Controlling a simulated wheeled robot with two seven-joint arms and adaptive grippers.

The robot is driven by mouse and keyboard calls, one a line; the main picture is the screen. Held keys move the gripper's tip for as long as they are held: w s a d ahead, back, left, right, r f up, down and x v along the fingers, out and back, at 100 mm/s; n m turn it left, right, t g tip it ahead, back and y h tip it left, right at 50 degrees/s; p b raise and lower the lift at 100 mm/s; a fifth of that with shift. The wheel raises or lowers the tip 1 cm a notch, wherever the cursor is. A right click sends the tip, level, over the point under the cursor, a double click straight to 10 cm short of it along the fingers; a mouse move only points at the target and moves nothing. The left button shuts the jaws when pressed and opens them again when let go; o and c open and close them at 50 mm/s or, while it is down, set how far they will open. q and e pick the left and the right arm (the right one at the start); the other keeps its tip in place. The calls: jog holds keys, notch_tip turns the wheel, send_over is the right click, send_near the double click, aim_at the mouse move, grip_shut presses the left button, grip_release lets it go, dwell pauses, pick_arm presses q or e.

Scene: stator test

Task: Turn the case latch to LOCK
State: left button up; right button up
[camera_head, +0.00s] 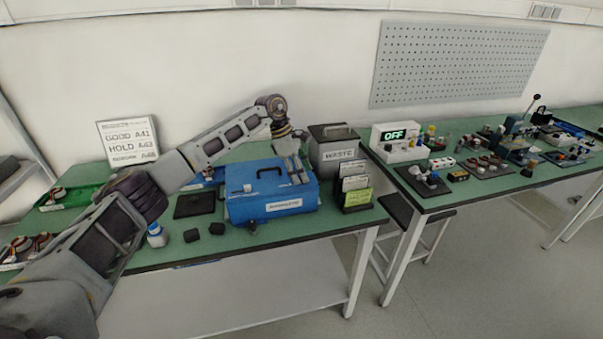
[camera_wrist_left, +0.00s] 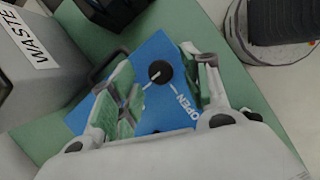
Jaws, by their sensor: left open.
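The blue case (camera_head: 270,207) stands shut on the green bench in the head view, with a dark handle on its lid and a white label on its front. In the left wrist view its blue top (camera_wrist_left: 151,48) carries a round black latch knob (camera_wrist_left: 160,72). White lines run out from the knob, and the word OPEN is printed beside it. No LOCK word is visible. My left gripper (camera_head: 296,178) is over the right part of the case. In the left wrist view the open fingers (camera_wrist_left: 158,75) are on either side of the knob, with visible gaps. My right gripper is not in view.
The grey WASTE bin (camera_head: 334,160) stands close behind and right of the case. A card holder (camera_head: 357,196) stands right of it. A small blue-and-white bottle (camera_head: 156,236) and dark blocks (camera_head: 191,235) lie left of the case. A sign board (camera_head: 128,139) stands at the back left.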

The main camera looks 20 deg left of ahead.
pick_arm(q)
jog(key=v, duration=1.1)
jog(key=shift+r, duration=0.15)
jog(key=shift+a, duration=0.15)
jog(key=shift+s, duration=0.1)
